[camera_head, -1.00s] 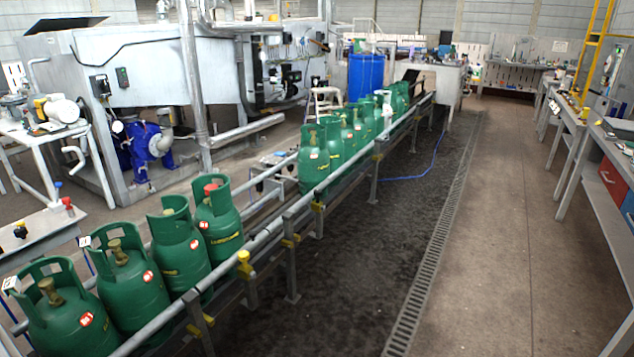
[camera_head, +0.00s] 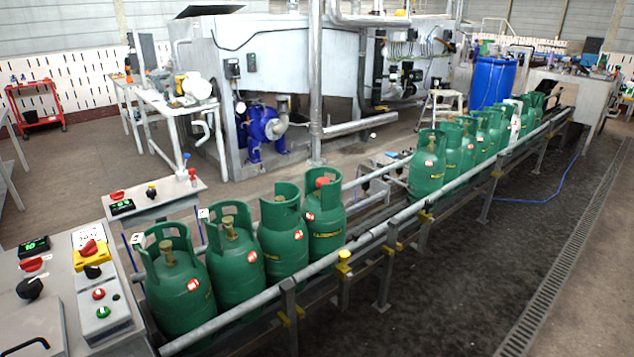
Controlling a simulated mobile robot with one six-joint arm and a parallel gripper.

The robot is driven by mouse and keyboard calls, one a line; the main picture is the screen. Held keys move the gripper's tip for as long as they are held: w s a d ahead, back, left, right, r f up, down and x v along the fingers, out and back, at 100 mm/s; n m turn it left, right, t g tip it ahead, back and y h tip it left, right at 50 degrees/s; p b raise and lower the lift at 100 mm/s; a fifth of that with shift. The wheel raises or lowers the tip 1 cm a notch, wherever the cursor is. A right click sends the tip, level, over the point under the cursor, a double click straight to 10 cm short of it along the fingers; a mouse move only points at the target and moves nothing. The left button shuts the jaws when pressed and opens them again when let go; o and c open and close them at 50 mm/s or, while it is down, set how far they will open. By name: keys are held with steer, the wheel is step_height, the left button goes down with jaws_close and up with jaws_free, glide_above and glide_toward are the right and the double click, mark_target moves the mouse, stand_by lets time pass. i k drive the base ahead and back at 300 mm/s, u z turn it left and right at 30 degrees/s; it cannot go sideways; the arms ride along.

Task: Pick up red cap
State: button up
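A red cap (camera_head: 323,182) sits on top of a green gas cylinder (camera_head: 325,222), inside its collar. This cylinder is the rightmost of the near group on the conveyor. The other near cylinders stand to its left; two of them show brass-coloured valves without a red cap, and the top of the one beside it is mostly hidden by its collar. My gripper is not in view.
The conveyor rail (camera_head: 380,232) runs from the near left to the far right, with more green cylinders (camera_head: 427,165) further along. A control panel (camera_head: 98,290) with red and black knobs stands at the near left. Dark floor (camera_head: 440,290) is clear at the right.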

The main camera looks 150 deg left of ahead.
mark_target(320, 181)
steer(key=u, duration=1.3)
steer(key=i, duration=0.2)
steer(key=z, duration=0.4)
steer(key=k, duration=0.25)
steer(key=u, duration=1.9)
steer(key=k, duration=0.25)
steer(key=u, duration=1.75)
